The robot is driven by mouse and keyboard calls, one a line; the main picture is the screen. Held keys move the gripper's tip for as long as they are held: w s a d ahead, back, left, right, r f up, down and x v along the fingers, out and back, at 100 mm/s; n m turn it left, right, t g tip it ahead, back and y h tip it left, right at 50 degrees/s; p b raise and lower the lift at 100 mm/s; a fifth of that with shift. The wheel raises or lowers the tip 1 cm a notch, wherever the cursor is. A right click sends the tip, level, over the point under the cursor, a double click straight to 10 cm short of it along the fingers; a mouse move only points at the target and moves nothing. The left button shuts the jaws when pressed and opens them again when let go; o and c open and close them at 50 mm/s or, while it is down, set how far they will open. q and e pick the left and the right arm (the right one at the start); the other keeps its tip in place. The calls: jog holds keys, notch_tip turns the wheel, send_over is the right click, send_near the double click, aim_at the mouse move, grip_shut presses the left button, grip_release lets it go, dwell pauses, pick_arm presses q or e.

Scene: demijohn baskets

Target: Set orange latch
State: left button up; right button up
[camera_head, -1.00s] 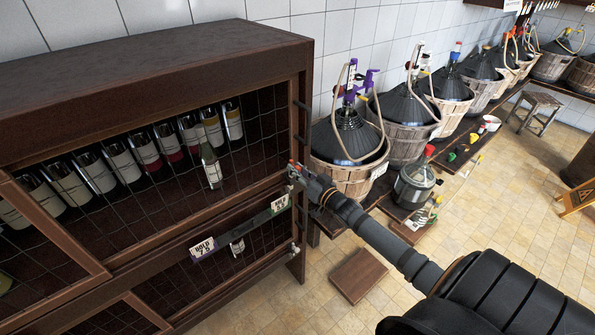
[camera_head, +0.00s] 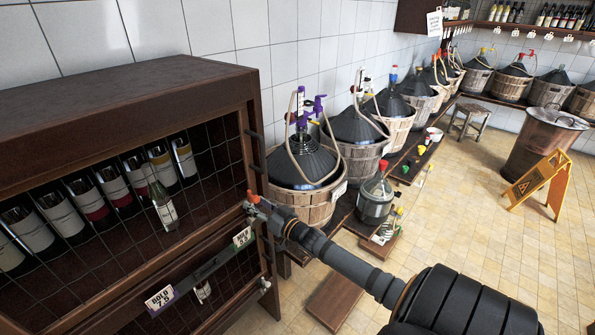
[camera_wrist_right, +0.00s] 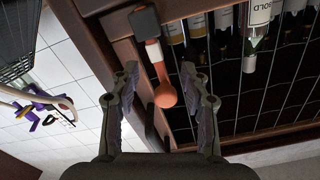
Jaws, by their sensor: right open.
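The orange latch (camera_wrist_right: 164,92) shows in the wrist view as a short arm with a pale band and a round orange knob, hanging from a dark square mount on the cabinet frame. In the head view only a small orange bit of the latch (camera_head: 252,196) shows at the cabinet's right front post. My right gripper (camera_wrist_right: 160,76) is open, with one finger on each side of the latch and gaps to both. In the head view my right gripper (camera_head: 262,210) is at the post and hides part of the latch. My left gripper is not in view.
The dark wooden cabinet (camera_head: 130,85) has wire mesh fronts with several bottles behind them. Several demijohns in baskets (camera_head: 303,205) stand along the wall, right of the cabinet. A yellow floor sign (camera_head: 538,182) stands at the right. The tiled floor (camera_head: 470,235) between is open.

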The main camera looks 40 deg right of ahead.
jog(key=shift+s+f+p, duration=0.2)
jog(key=shift+f+p, duration=0.2)
jog(key=shift+f, duration=0.1)
pick_arm(q)
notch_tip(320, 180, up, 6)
jog(key=p, duration=0.6)
pick_arm(e)
jog(key=s+d, duration=0.1)
jog(key=s, duration=0.9)
pick_arm(q)
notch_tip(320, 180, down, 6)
jog(key=b, duration=0.5)
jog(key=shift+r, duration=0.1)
pick_arm(e)
jog(key=s+d+f+g+h, duration=0.1)
jog(key=s+d+f+g, duration=0.1)
jog(key=f, duration=1.1)
jog(key=s+d+f+g+h, duration=0.1)
jog(key=s+f, duration=0.5)
jog(key=f, duration=0.8)
jog(key=g+h, duration=0.1)
jog(key=g, duration=0.1)
jog(key=shift+s+d+f+g, duration=0.2)
jog(key=shift+d+f+g, duration=0.05)
jog(key=shift+d+g, duration=0.15)
